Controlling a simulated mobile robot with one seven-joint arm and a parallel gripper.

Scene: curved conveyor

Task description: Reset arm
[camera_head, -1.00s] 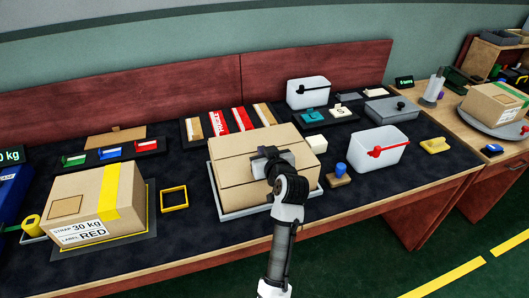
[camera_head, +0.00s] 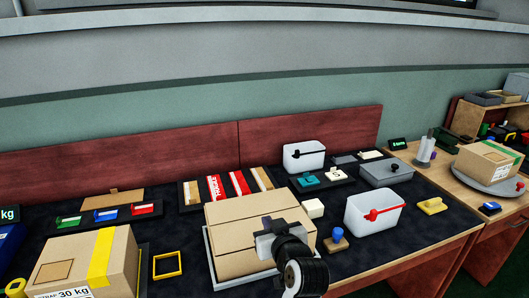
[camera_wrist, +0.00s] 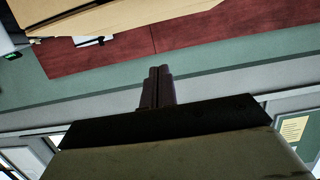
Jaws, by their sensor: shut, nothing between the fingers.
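My gripper shows in the wrist view as two dark fingers (camera_wrist: 157,88) pressed together, with nothing between them. In the head view, my arm's end (camera_head: 284,245) is in front of a large closed cardboard box (camera_head: 240,220) and hides part of its front side. The box sits on a light grey tray (camera_head: 211,270). The fingertips are hidden in the head view. The wrist view shows a cardboard edge (camera_wrist: 100,14) at the top, apart from the fingers, with the wall beyond.
A yellow-strapped box (camera_head: 75,262) stands at left beside a yellow square frame (camera_head: 167,264). A white bin with a red handle (camera_head: 373,211), a blue-knobbed stamp (camera_head: 337,238) and a grey lidded tray (camera_head: 386,173) are to the right. A red back panel (camera_head: 130,165) runs behind.

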